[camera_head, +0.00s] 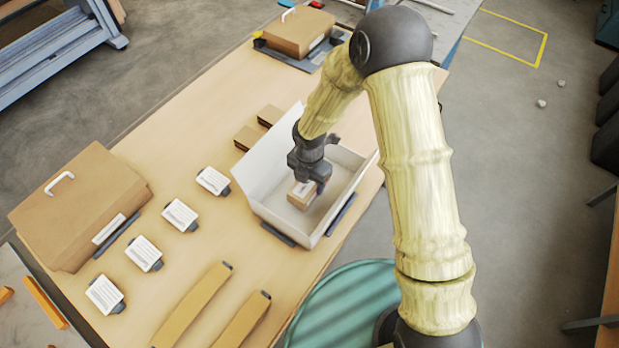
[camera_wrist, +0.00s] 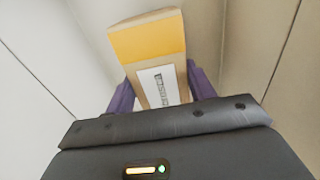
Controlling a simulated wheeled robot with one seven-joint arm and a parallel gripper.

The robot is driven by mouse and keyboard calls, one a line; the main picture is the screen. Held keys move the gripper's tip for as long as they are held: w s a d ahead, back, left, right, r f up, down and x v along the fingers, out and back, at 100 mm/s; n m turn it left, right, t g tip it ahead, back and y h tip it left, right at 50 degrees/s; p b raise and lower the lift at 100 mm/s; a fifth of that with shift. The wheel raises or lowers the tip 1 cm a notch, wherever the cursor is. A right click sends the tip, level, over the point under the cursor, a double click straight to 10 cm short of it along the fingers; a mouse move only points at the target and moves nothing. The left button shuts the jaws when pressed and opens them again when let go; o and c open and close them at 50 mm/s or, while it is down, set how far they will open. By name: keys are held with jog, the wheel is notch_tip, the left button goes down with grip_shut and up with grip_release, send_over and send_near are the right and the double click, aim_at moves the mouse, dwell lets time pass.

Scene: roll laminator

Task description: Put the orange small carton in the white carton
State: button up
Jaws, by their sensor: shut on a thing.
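The orange small carton (camera_head: 301,195) is brown with a white label; its orange band shows in the wrist view (camera_wrist: 148,42). My gripper (camera_head: 311,180) is shut on it, with purple fingers on both sides in the wrist view (camera_wrist: 160,88). The white carton (camera_head: 262,165) stands open on the table, its tall back flap raised. The small carton is inside the white carton's walls, toward the front. I cannot tell whether it touches the floor of the white carton. My gripper hides part of the white carton's inside.
Two small brown boxes (camera_head: 249,137) stand behind the white carton. Several white-labelled items (camera_head: 181,214) lie in a row to its left. A large brown case (camera_head: 85,205) stands at far left, another (camera_head: 297,32) at the back. Two tan strips (camera_head: 195,305) lie in front.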

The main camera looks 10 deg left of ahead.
jog(key=shift+f+b, duration=0.5)
jog(key=shift+f, duration=0.6)
jog(key=o, duration=1.1)
jog(key=shift+o, duration=0.2)
notch_tip(320, 180, up, 18)
jog(key=shift+f+b, duration=0.25)
jog(key=shift+b, duration=0.2)
